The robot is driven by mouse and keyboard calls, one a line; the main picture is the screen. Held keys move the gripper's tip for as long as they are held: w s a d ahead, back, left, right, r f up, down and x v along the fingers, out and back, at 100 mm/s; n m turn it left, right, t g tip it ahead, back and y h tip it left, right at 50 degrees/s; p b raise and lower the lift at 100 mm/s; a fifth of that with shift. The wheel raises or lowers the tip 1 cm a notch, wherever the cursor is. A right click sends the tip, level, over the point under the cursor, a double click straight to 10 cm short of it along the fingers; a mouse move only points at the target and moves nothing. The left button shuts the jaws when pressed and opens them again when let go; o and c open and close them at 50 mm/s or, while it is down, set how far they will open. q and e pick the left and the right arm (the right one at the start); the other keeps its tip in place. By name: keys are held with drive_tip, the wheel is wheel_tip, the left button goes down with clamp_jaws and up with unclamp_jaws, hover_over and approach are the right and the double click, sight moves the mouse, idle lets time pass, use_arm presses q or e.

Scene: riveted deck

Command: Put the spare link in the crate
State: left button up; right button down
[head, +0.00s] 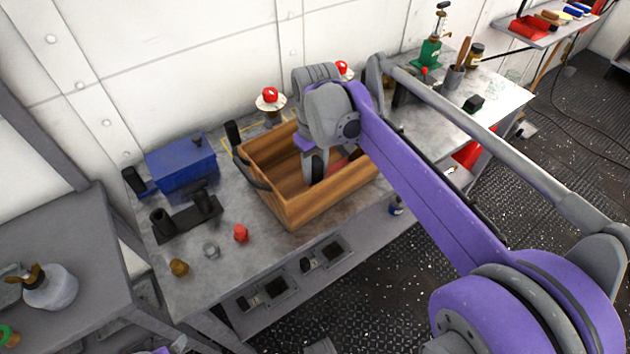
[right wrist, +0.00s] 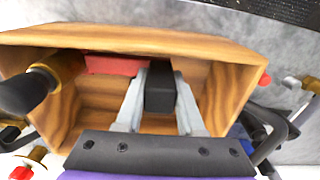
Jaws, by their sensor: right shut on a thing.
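The wooden crate (head: 290,215) with dark handles stands on the grey workbench; it fills much of the right wrist view (right wrist: 225,90). My right gripper (head: 316,172) reaches down into the crate from above. In the right wrist view its two grey fingers (right wrist: 161,80) are closed on a black block-like piece (right wrist: 160,97), which I take for the spare link. The piece is within the crate's walls; whether it touches the floor I cannot tell. My left gripper is not in view.
A red thing (right wrist: 112,65) lies inside the crate. A blue box (head: 182,165), a dark holder (head: 188,220), a red nut-like piece (head: 240,233) and a brass piece (head: 179,267) are left of the crate.

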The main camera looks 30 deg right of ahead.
drive_tip(key=shift+f, duration=2.1)
drive_tip(key=shift+f+b, duration=0.2)
drive_tip(key=shift+b, duration=0.1)
drive_tip(key=c, duration=0.5)
unclamp_jaws()
drive_tip(key=shift+r, duration=0.15)
wheel_tip(320, 180, up, 12)
drive_tip(key=shift+s+r+p, duration=0.1)
drive_tip(key=shift+p, duration=0.65)
